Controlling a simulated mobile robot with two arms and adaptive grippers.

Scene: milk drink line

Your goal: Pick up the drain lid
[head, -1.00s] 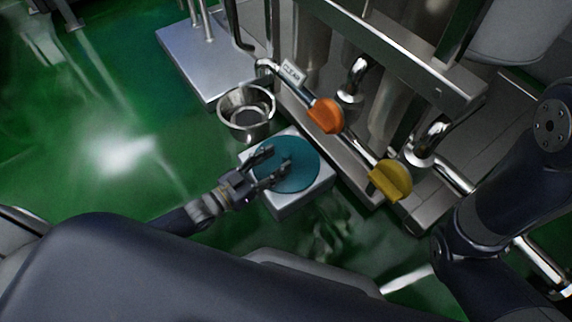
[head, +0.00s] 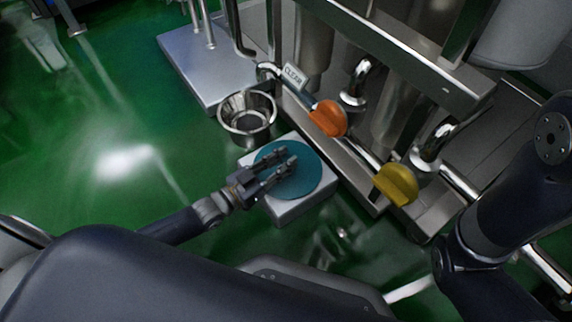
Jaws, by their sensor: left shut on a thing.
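The drain lid is a round teal disc (head: 318,179) lying flat over a light grey square block (head: 302,209) on the floor. My left gripper (head: 285,158) reaches across the lid from the left. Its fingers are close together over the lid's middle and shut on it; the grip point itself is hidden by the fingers. I cannot see a gap between the lid and the block. My right arm shows at the right edge, but its gripper is out of view.
A steel bucket (head: 247,116) stands just behind the block. Pipework with an orange handle (head: 328,117) and a yellow handle (head: 396,184) runs close by on the right. A metal platform (head: 205,73) is at the back.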

